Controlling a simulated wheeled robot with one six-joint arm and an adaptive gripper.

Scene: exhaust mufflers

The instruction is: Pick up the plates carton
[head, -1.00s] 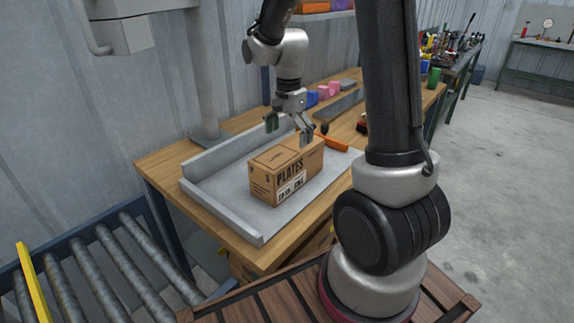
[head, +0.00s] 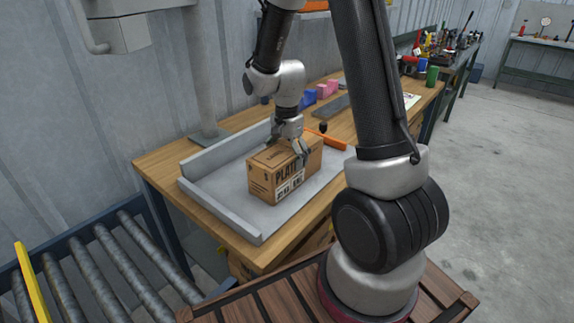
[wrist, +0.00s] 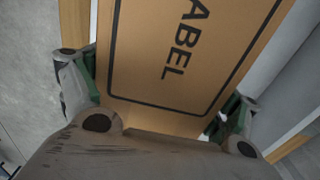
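The plates carton (head: 262,182) is a brown cardboard box with black print, upright on a grey tray (head: 222,205) on the wooden workbench. My gripper (head: 287,148) is low over its top, with one finger down the near printed side and the other mostly hidden at the far side. In the wrist view the carton's top (wrist: 150,55), with a label outline, lies between the two fingers of my gripper (wrist: 155,98). The green-padded fingers are spread on either side of it. The left pad is close to the carton edge, and a small gap shows at the right.
The tray has raised grey rails (head: 222,150) at its back and left. An orange-handled tool (head: 328,140) and coloured blocks (head: 318,93) lie behind the carton. A grey post (head: 200,75) stands at the back, and a roller conveyor (head: 110,265) is at lower left.

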